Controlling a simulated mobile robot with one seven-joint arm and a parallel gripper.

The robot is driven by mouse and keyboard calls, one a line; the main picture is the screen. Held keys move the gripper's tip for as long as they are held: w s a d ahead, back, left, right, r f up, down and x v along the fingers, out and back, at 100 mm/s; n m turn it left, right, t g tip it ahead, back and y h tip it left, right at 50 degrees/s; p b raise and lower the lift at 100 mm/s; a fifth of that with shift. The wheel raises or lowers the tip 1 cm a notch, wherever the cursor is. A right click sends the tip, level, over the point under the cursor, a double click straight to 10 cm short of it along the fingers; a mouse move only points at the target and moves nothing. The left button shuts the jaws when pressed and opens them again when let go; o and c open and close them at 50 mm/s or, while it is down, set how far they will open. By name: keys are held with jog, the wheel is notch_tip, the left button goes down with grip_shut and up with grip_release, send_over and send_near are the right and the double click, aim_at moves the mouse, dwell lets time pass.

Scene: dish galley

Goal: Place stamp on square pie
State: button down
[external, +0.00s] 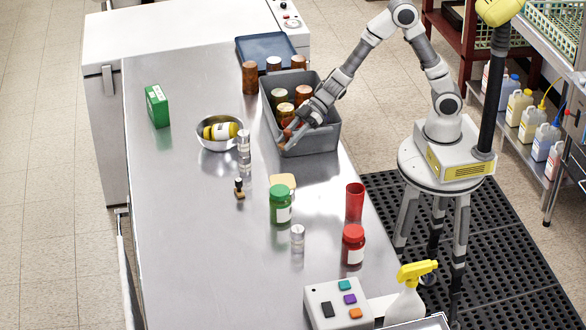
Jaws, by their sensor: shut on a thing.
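A small stamp-like object (239,189) with a dark knob and a tan base stands upright on the steel counter, left of centre. A pale tan square piece (283,180), which looks like the square pie, lies to its right, partly hidden behind a green jar (280,205). My gripper (289,138) is at the near left wall of the grey bin (317,142), well above both in the picture. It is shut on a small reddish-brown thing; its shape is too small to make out. My gripper is apart from the stamp-like object and the tan square.
The bin holds several brown and orange jars. A red cup (355,202) and red jar (353,245) stand near the right edge. The counter's left front is clear.

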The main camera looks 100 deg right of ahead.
jog(key=d, duration=0.1)
jog(key=s+d, duration=0.1)
jog(key=d, duration=0.1)
jog(key=shift+s+d+r+m+h, duration=0.2)
jog(key=shift+r+m+h, duration=0.1)
jog(key=shift+r, duration=0.05)
jog(key=shift+s+f, duration=0.1)
jog(key=shift+f, duration=0.05)
jog(key=b, duration=0.3)
send_over(284, 180)
jog(key=a, duration=0.3)
jog(key=f, duration=0.6)
jog(key=shift+w+a+f, duration=0.1)
jog(key=shift+w+f, duration=0.2)
jog(key=shift+t, duration=0.3)
jog(key=shift+f, duration=2)
jog(key=shift+f, duration=0.1)
jog(key=shift+f+b, duration=0.15)
jog(key=shift+b, duration=0.15)
jog(key=c, duration=0.6)
grip_release()
